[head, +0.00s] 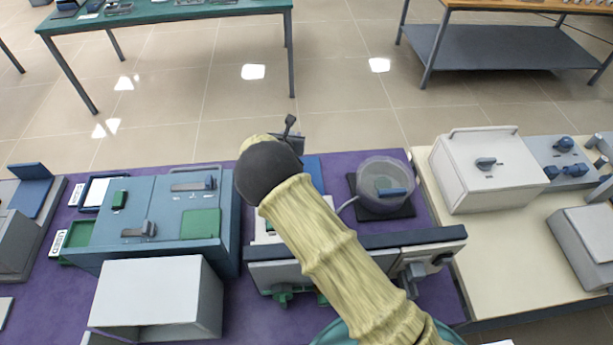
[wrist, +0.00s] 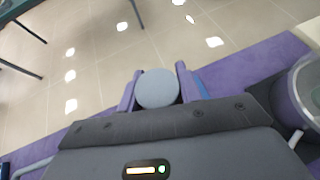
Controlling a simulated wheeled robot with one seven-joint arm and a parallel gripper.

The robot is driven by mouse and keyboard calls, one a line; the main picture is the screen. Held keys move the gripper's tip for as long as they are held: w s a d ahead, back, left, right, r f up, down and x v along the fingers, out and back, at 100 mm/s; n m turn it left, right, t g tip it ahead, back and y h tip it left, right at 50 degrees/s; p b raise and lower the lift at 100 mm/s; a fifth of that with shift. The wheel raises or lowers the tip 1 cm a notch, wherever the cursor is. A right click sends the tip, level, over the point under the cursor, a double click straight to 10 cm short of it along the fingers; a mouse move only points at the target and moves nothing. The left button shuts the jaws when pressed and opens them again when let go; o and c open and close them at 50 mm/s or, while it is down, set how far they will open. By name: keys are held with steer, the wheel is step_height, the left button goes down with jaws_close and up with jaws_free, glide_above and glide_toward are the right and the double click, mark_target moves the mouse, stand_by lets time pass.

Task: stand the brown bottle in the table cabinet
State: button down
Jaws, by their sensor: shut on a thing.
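In the wrist view my gripper (wrist: 158,90) has its two purple fingers shut on a round, pale grey-topped thing (wrist: 157,88), seen end-on. No brown side of it shows, so I cannot tell from its look that it is the brown bottle. No brown bottle shows elsewhere. In the head view my arm's dark wrist hides the fingers and what they hold. A light grey box with an open front (head: 150,283), which looks like the table cabinet, sits at the near left on the purple table. My wrist is beyond it and to its right.
A blue furnace (head: 165,190) stands behind the grey box. A clear round vessel (head: 384,180) stands on a dark pad right of my arm. A white furnace (head: 485,165) is on the cream table at the right. Grey-blue equipment lies under my arm. Open floor lies beyond.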

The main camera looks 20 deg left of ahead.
stand_by(0.3)
steer(key=shift+f, duration=0.35)
step_height(320, 180, down, 5)
steer(key=shift+w+d+r+p, duration=0.1)
steer(key=shift+w+r+p, duration=0.05)
steer(key=shift+p, duration=0.85)
steer(key=shift+f, duration=0.25)
steer(key=shift+f, duration=0.1)
steer(key=shift+f+p, duration=0.55)
steer(key=shift+f, duration=1.4)
